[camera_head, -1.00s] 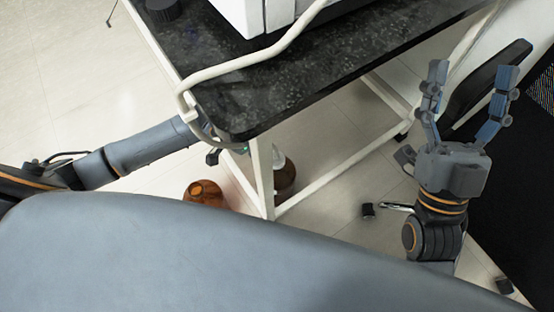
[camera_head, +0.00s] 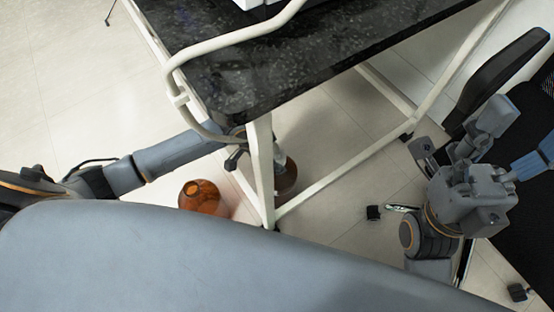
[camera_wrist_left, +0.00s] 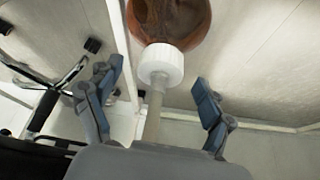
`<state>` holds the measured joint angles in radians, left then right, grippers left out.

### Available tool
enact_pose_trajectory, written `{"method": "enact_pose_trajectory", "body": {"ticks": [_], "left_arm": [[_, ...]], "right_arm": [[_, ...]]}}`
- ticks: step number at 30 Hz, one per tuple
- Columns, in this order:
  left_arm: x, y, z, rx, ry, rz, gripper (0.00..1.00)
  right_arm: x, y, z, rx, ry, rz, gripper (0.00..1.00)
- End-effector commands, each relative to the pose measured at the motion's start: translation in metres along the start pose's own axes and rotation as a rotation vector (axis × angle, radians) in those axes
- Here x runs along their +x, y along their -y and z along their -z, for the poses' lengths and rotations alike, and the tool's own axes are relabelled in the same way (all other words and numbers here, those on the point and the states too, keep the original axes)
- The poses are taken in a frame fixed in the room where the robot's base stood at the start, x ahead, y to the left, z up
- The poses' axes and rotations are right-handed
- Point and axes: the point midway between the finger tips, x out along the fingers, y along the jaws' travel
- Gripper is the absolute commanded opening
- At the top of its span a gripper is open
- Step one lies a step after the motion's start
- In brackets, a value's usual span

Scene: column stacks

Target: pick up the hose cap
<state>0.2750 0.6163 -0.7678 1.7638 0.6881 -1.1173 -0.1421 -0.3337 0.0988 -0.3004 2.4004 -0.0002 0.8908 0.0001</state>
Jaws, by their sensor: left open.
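The hose cap (camera_wrist_left: 160,65) is a white ribbed cap on the neck of a brown bottle (camera_wrist_left: 170,20), with a pale tube running from it toward the camera. In the left wrist view it lies between the spread fingers of my left gripper (camera_wrist_left: 157,74), with a gap on both sides. In the head view, the brown bottle (camera_head: 286,178) stands on the floor behind a table leg, partly hidden. My left gripper (camera_head: 238,152) reaches beneath the table corner there, mostly hidden. My right gripper (camera_head: 516,138) is at the right with its fingers spread and empty.
A black-topped table (camera_head: 260,80) with a white rail (camera_head: 178,75) covers the space above the left gripper. Its white leg (camera_head: 262,170) stands close by. Another brown bottle (camera_head: 202,196) stands left of the leg. A black chair (camera_head: 500,80) is at the right.

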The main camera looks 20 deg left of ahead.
Motion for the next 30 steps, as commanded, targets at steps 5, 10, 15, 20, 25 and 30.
{"method": "enact_pose_trajectory", "body": {"ticks": [5,10,15,20,25,30], "left_arm": [[0.0113,0.0004,0.0000,0.001,0.000,0.001,0.81],[0.0103,0.0003,0.0002,0.001,0.000,0.001,0.73],[0.0102,0.0002,0.0001,0.001,0.000,0.001,0.38],[0.0103,0.0002,-0.0001,0.000,0.000,0.001,0.24],[0.0103,0.0001,-0.0001,0.000,0.000,0.000,0.24],[0.0070,0.0002,0.0013,0.001,0.000,0.000,0.24]], "right_arm": [[0.0004,-0.0001,-0.0013,-0.002,-0.017,0.006,0.73],[0.0011,0.0000,-0.0010,-0.002,-0.016,0.006,0.73],[0.0012,0.0001,-0.0009,-0.002,-0.016,0.007,0.73],[0.0011,0.0001,-0.0009,-0.002,-0.016,0.006,0.73],[0.0011,0.0001,-0.0009,-0.002,-0.016,0.006,0.73],[0.0040,0.0000,0.0001,-0.002,-0.017,0.006,0.73]]}}
